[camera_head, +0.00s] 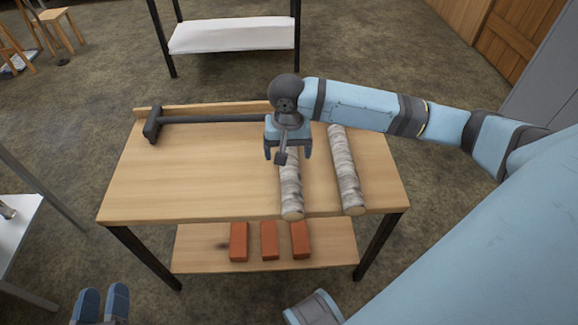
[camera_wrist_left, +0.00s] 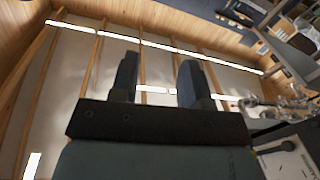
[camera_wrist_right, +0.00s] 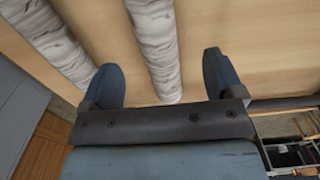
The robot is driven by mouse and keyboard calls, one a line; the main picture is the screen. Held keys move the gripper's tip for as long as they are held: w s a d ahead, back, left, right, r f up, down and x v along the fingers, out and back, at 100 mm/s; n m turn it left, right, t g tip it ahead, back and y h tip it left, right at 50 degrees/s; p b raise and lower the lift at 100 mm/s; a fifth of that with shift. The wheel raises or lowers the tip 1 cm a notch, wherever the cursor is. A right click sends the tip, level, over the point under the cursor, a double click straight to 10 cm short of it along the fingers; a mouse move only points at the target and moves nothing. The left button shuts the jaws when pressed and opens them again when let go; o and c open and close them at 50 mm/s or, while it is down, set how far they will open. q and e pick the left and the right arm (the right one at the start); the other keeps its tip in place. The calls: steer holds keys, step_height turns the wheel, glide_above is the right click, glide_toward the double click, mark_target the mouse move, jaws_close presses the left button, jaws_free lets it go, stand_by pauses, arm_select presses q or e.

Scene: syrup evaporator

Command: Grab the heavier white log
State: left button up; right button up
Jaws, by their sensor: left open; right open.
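Two white-barked logs lie side by side on a wooden table (camera_head: 190,180). The left log (camera_head: 291,190) is partly hidden under my right gripper (camera_head: 288,153). The right log (camera_head: 347,175) lies apart to its right, its far end near my right forearm. My right gripper is open above the left log. In the right wrist view, the left log (camera_wrist_right: 153,45) runs between the spread fingers (camera_wrist_right: 160,72), and the other log (camera_wrist_right: 48,38) is outside them at left. I cannot tell whether the fingers touch it. My left gripper (camera_head: 102,303) is open and empty, away from the table; its fingers (camera_wrist_left: 158,78) point toward the ceiling.
A long-handled hammer (camera_head: 210,119) lies along the table's back edge. Several red bricks (camera_head: 269,240) rest on the lower shelf (camera_head: 200,253). A white-topped rack (camera_head: 232,35) stands behind.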

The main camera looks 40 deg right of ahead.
mark_target(289, 165)
step_height(289, 165, down, 3)
steer(key=shift+f+b, duration=0.1)
steer(key=shift+b, duration=0.3)
steer(key=shift+f+b, duration=0.3)
steer(key=shift+f, duration=0.15)
steer(key=shift+d+f+b, duration=0.2)
steer(key=shift+f+b, duration=0.2)
steer(key=shift+f, duration=0.2)
steer(key=f, duration=0.1)
steer(key=f+b, duration=0.1)
steer(key=shift+w+d+f+b, duration=0.1)
steer(key=shift+d+f+b, duration=0.1)
steer(key=shift+f+b, duration=0.1)
steer(key=shift+f, duration=0.35)
steer(key=shift+r, duration=0.1)
steer(key=shift+c, duration=0.7)
steer(key=c, duration=1.4)
arm_select(q)
steer(key=shift+s+d+r+t+h, duration=0.1)
steer(key=shift+d+r+t+h, duration=0.2)
steer(key=shift+d+r+h, duration=0.4)
arm_select(e)
steer(key=shift+o, duration=0.2)
arm_select(q)
steer(key=shift+f, duration=0.1)
arm_select(e)
steer(key=shift+r, duration=0.15)
